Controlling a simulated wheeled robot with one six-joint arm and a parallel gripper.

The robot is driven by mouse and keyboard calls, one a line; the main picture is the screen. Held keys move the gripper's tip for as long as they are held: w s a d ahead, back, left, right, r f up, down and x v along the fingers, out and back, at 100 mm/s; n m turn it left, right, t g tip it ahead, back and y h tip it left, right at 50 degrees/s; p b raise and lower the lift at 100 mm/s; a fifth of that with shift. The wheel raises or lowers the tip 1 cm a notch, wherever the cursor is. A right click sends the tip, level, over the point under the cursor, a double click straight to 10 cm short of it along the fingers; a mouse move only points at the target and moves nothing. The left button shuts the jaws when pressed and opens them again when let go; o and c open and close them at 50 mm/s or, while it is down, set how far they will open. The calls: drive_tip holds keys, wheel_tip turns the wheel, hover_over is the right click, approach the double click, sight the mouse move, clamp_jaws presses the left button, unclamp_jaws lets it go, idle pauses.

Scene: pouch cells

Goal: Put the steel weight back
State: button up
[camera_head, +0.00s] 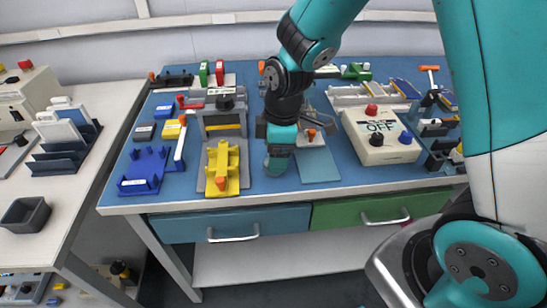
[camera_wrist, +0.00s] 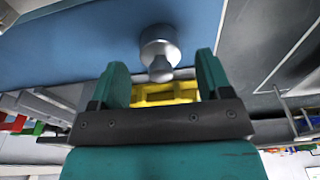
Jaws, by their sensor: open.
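The steel weight (camera_wrist: 159,46) is a short grey metal cylinder with a knob, standing on the blue surface in the wrist view. Its knob points toward my gripper (camera_wrist: 161,64) and lies roughly between the two teal fingers. The fingers are apart, with gaps to either side of the knob, so the weight is not held. In the head view my gripper (camera_head: 277,165) is low over the blue bench, right of the yellow fixture.
A yellow fixture (camera_head: 222,168) stands close left of my gripper, and a flat grey-blue plate (camera_head: 319,166) lies close right. A white box marked OFF (camera_head: 380,134) is farther right. A blue rack (camera_head: 145,168) is on the left. The bench front edge is close below.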

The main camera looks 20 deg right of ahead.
wheel_tip(320, 180, up, 9)
drive_tip(key=d, duration=0.1)
drive_tip(key=s+a+r+m+y, duration=0.1)
drive_tip(key=s+a+r+m, duration=0.2)
drive_tip(key=s, duration=0.6)
drive_tip(key=s+a+r+m+y, duration=0.1)
drive_tip(key=s+a+r+m, duration=0.2)
drive_tip(key=s, duration=0.6)
drive_tip(key=shift+s+r+m+y+p, duration=0.25)
drive_tip(key=shift+r+m+y+p, duration=0.15)
drive_tip(key=shift+r+m, duration=0.45)
